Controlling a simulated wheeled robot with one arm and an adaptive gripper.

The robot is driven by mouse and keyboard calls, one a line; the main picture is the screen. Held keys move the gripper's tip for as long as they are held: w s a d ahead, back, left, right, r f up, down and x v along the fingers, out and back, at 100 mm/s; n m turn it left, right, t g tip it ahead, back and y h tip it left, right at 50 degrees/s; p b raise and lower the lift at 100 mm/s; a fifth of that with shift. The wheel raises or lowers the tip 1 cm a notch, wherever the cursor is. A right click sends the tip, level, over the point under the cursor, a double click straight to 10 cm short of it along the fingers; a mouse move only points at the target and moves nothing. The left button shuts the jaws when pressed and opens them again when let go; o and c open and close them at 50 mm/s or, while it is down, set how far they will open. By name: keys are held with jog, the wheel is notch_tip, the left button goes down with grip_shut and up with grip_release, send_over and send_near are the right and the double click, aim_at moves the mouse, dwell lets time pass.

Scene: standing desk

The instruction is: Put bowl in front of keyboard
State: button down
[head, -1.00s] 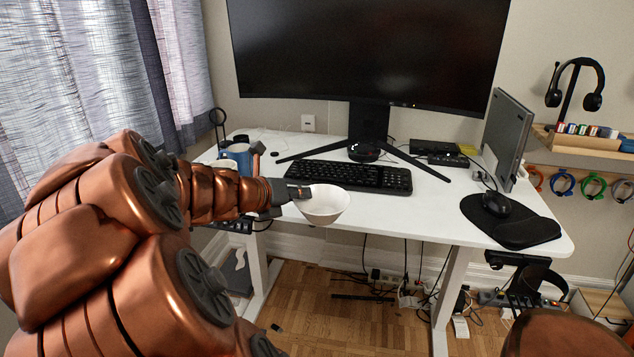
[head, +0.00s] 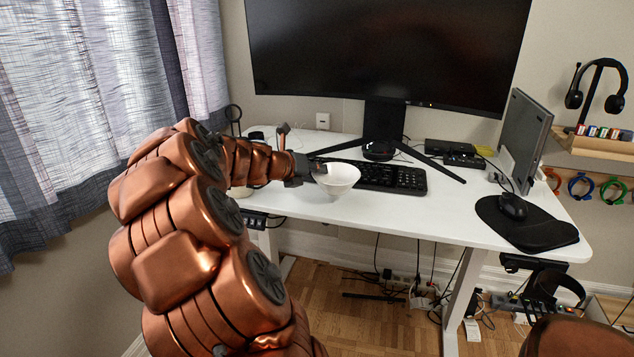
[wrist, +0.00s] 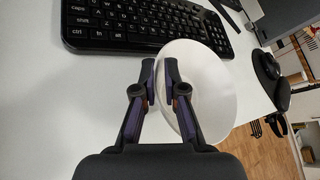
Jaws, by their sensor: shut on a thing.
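A white bowl (head: 337,178) is held by its left rim in my gripper (head: 318,168), upright, at the front part of the desk. In the head view it overlaps the lower left of the black keyboard (head: 398,179). In the wrist view the bowl (wrist: 208,85) lies just in front of the keyboard (wrist: 130,22), its far rim near the keys. My gripper (wrist: 160,75) is shut there with the bowl's wall between its fingertips. I cannot tell whether the bowl touches the desk.
The white desk (head: 440,215) is clear to the right of the bowl. A mouse (head: 512,206) on a black pad (head: 535,232) lies at the right. The monitor (head: 385,50) and its splayed stand are behind the keyboard. My arm hides the desk's left part.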

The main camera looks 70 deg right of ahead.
jog(key=shift+d+f+b, duration=0.1)
jog(key=shift+f+b, duration=0.2)
jog(key=shift+f, duration=1.45)
jog(key=shift+f, duration=0.1)
jog(key=c, duration=1.3)
grip_release()
jog(key=shift+o, duration=0.2)
jog(key=v, duration=1.2)
jog(key=shift+p, duration=0.4)
